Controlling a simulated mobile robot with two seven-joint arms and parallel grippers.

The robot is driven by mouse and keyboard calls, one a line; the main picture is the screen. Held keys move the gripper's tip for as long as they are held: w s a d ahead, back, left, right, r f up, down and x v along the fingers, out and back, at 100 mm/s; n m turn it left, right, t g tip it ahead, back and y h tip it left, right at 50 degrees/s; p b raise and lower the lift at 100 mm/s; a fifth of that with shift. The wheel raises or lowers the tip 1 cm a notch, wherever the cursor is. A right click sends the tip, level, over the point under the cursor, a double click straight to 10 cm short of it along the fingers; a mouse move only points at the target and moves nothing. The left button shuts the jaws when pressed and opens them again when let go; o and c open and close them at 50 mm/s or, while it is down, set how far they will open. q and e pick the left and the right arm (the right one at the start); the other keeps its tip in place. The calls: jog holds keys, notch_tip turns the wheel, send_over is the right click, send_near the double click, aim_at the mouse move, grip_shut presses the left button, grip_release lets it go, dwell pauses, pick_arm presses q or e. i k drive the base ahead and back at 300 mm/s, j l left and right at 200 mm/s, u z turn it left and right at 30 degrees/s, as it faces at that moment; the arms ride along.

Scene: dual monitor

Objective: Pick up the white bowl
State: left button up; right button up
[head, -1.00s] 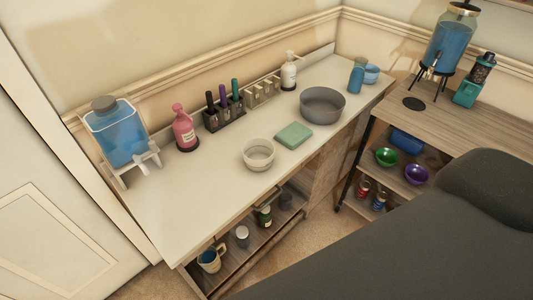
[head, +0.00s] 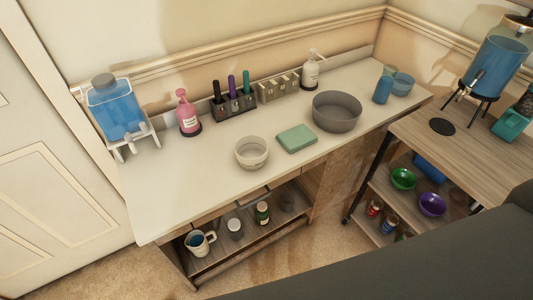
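The white bowl (head: 252,153) stands upright on the white counter (head: 185,190), near its front edge and left of a green folded cloth (head: 296,138). It looks empty from above. Neither of my grippers is in the head view, so their positions relative to the bowl do not show.
A grey basin (head: 337,111) stands right of the cloth. A pink pump bottle (head: 188,112), a marker rack (head: 234,106) and a white pump bottle (head: 310,70) line the back. A blue dispenser (head: 117,109) stands at the left. The counter's front left is clear. A dark grey surface (head: 400,260) fills the lower right.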

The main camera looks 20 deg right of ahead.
aim_at(251, 151)
jog(key=k+l, duration=0.1)
jog(key=l, duration=0.85)
jog(key=i+l, duration=0.45)
